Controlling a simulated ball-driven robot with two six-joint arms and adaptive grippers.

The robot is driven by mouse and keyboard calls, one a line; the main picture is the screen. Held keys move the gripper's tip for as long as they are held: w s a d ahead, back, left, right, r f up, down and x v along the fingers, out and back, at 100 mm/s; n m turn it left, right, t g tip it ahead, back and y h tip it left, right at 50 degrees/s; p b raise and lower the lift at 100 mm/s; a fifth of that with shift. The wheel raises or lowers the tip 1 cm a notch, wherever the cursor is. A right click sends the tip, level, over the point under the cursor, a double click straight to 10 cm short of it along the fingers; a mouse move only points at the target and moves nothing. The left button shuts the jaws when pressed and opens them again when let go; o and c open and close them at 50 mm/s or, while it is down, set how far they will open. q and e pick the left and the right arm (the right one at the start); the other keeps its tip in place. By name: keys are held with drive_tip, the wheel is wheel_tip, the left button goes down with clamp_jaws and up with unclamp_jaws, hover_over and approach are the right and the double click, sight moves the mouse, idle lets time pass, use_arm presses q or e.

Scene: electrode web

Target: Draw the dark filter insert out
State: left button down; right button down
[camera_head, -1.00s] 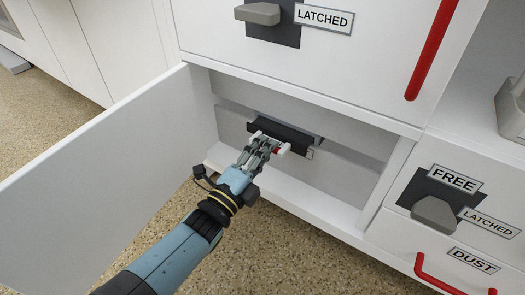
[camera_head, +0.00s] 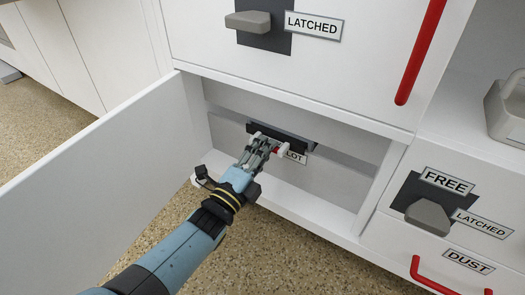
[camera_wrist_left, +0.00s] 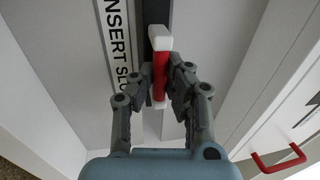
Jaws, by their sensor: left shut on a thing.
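The dark filter insert (camera_head: 290,140) shows as a dark bar at its slot in the back wall of the open lower compartment. It also shows as a dark strip in the left wrist view (camera_wrist_left: 157,12). Its red handle with white ends (camera_wrist_left: 160,72) sits between the fingers of my left gripper (camera_wrist_left: 160,88), which is shut on it. In the head view my left gripper (camera_head: 266,146) hides part of the insert and handle. How far the insert stands out of the slot is hard to tell. My right gripper is not in view.
The insert slot label (camera_wrist_left: 120,40) is beside the slot. An open white door (camera_head: 95,180) stands at the left. The compartment's side wall (camera_head: 378,190) bounds the right. Above is a panel with a red handle (camera_head: 420,50); a FREE/LATCHED latch (camera_head: 428,215) is at right.

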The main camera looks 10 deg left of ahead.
use_arm(q)
drive_tip(key=shift+w+d, duration=0.25)
drive_tip(key=shift+w, duration=0.35)
drive_tip(key=c, duration=1.3)
unclamp_jaws()
drive_tip(key=v, duration=1.2)
drive_tip(key=shift+r, duration=0.1)
